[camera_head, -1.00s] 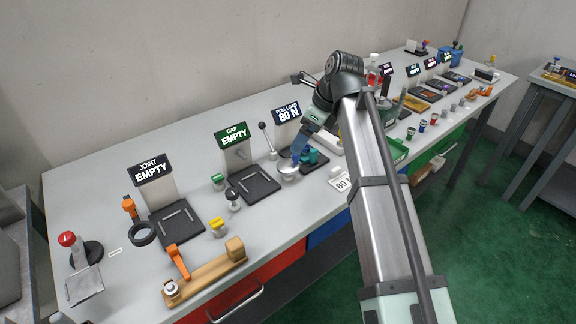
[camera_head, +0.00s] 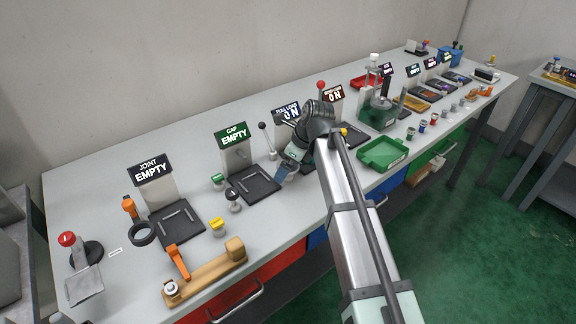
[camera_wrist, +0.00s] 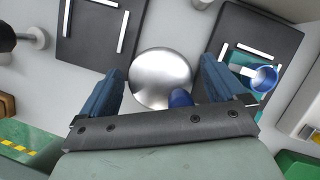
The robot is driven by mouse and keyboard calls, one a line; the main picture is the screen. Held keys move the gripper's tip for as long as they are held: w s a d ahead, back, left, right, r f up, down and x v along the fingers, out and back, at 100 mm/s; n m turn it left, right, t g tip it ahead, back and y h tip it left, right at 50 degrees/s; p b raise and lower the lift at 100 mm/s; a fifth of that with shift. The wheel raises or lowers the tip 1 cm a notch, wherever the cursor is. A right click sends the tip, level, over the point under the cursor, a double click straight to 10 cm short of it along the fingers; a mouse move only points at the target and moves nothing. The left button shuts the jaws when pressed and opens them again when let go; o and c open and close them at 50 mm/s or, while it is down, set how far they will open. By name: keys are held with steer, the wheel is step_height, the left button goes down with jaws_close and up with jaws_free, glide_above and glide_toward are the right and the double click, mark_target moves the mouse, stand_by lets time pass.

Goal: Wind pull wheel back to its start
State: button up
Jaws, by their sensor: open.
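The pull wheel appears as a round, shiny silver disc (camera_wrist: 160,76) in the wrist view. A dark blue knob (camera_wrist: 181,97) shows at its lower right edge. My gripper (camera_wrist: 163,68) is open, with one blue finger on each side of the disc. I cannot tell whether the fingers touch it. In the head view my gripper (camera_head: 284,174) is over the spot beside the gap plate and hides the wheel.
The gap plate (camera_head: 255,186) with its EMPTY sign is to the left, near a ball-topped lever (camera_head: 268,140). In the wrist view a dark plate (camera_wrist: 240,22) bears a teal holder with a blue-rimmed part (camera_wrist: 263,78). A green tray (camera_head: 383,153) is to the right.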

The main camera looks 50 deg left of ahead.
steer(key=shift+f, duration=0.25)
steer(key=shift+c, duration=0.4)
steer(key=c, duration=0.9)
steer(key=shift+c, duration=0.2)
steer(key=n+g, duration=0.1)
steer(key=n, duration=0.2)
steer(key=shift+a+h, duration=0.1)
steer(key=shift+h, duration=0.3)
steer(key=n+g+h, duration=0.1)
steer(key=n, duration=0.3)
steer(key=shift+n, duration=0.3)
steer(key=n+h, duration=0.2)
steer(key=n, duration=0.2)
steer(key=shift+g, duration=0.3)
steer(key=shift+n+h, duration=0.6)
steer(key=shift+n, duration=1.2)
